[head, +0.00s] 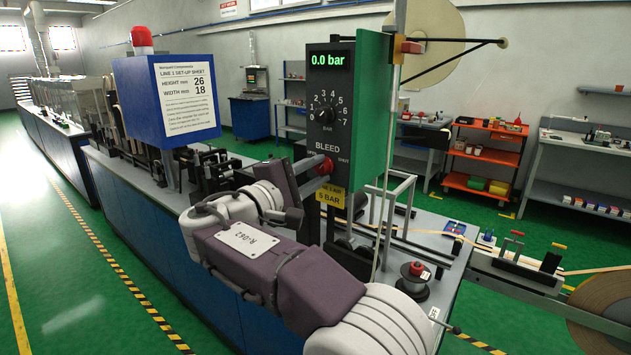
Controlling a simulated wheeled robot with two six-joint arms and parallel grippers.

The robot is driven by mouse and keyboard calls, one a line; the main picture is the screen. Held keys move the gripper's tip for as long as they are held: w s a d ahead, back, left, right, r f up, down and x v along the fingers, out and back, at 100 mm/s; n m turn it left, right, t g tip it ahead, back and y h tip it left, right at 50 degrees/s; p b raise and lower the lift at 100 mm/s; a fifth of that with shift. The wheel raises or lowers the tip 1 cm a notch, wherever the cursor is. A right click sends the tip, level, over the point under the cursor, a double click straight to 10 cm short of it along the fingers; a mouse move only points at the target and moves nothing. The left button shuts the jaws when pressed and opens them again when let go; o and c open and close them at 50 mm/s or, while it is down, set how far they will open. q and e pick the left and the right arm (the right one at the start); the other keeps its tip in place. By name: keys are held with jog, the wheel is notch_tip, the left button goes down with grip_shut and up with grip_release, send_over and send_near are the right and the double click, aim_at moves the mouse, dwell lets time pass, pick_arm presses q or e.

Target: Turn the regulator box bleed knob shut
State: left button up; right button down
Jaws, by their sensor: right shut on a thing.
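The regulator box (345,85) stands upright in the middle of the head view, with a dark front and a green side. Its lit display (328,61) reads 0.0 bar. The gripper partly hides the lettering left of the knob. My left gripper is not in view.
A yellow 5 BAR label (331,196) sits below the knob. A blue box with a set-up sheet (187,98) and red lamp stands at the left. A thin rod and large reel (428,40) are close on the right.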

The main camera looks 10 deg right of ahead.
jog(key=shift+m+b, duration=0.35)
jog(key=shift+m, duration=0.15)
dwell(0.3)
jog(key=c, duration=1.1)
grip_release()
jog(key=v, duration=0.9)
jog(key=shift+f, duration=0.1)
